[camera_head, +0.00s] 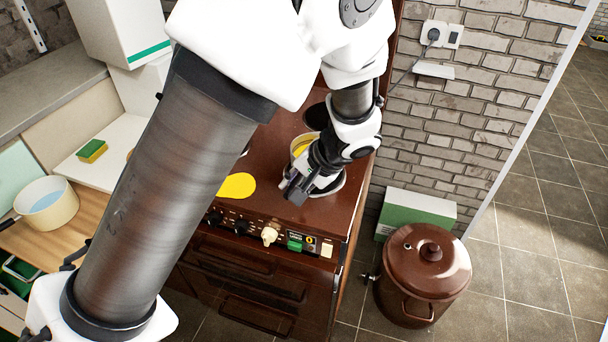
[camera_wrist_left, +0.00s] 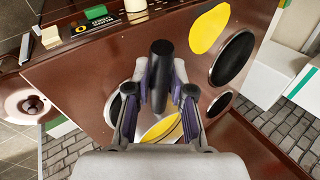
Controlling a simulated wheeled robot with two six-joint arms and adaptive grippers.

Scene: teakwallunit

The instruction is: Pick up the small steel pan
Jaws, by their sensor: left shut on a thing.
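The small steel pan (camera_head: 293,146) stands over the right side of the brown stove top, mostly hidden behind my left gripper (camera_head: 296,189). Something yellow shows inside its pale rim. In the left wrist view, part of the pan (camera_wrist_left: 148,137) shows low between the fingers, and its dark handle (camera_wrist_left: 160,50) sticks up between them. My left gripper (camera_wrist_left: 160,70) is shut on this handle. I cannot tell whether the pan touches the stove. My right gripper is not in view.
The brown stove (camera_head: 270,190) has knobs along its front and a flat yellow thing (camera_head: 237,186) on top. A brick wall (camera_head: 460,90) is to the right. A lidded brown pot (camera_head: 425,262) stands on the floor. A cream pot (camera_head: 47,204) is on the left counter.

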